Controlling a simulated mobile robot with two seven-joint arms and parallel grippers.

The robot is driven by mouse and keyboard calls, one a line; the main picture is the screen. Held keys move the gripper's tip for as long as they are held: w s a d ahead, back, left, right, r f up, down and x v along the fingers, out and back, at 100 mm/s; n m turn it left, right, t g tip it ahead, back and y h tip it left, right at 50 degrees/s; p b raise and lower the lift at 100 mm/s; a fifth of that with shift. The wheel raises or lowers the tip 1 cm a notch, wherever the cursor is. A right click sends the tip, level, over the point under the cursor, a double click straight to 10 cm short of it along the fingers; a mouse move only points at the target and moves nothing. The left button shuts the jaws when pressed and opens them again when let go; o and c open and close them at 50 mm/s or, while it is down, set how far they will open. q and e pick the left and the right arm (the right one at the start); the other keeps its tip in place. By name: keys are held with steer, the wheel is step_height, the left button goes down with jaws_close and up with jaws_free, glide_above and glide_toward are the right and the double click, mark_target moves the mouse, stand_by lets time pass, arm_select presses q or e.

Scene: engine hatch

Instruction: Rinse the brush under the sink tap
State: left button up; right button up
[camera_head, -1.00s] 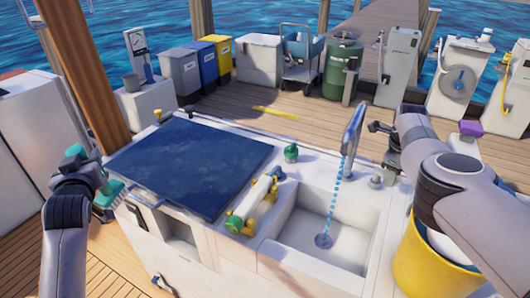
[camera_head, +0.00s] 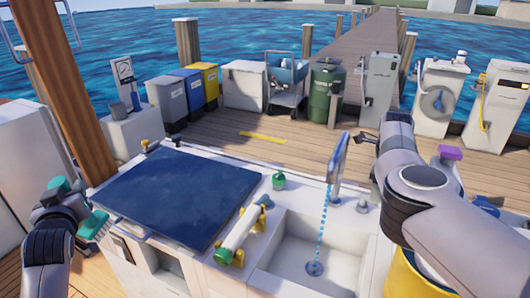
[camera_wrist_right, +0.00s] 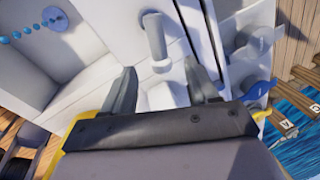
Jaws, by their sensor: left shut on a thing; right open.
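The brush (camera_head: 93,227), with green bristles and a teal top, is held by my left gripper (camera_head: 66,205) at the far left. It is beside the dark hatch and well away from the sink (camera_head: 340,236). The grey tap (camera_head: 338,158) stands at the sink's back edge. A dotted blue stream (camera_head: 321,225) runs from it to the drain (camera_head: 314,268). My right gripper (camera_head: 364,151) is open, just right of the tap. In the right wrist view its open fingers (camera_wrist_right: 160,84) lie either side of a grey fitting (camera_wrist_right: 155,38); contact is unclear.
The dark blue hatch lid (camera_head: 175,195) fills the counter's left part. A yellow bucket (camera_head: 410,275) is right of the sink, partly behind my right arm.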

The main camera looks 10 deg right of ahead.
step_height(320, 180, up, 7)
steer(key=a, duration=0.1)
steer(key=shift+s, duration=0.45)
arm_select(q)
steer(key=shift+s+a, duration=0.1)
arm_select(e)
steer(key=shift+s+a+f, duration=0.1)
steer(key=shift+s+f, duration=0.05)
steer(key=shift+f, duration=0.05)
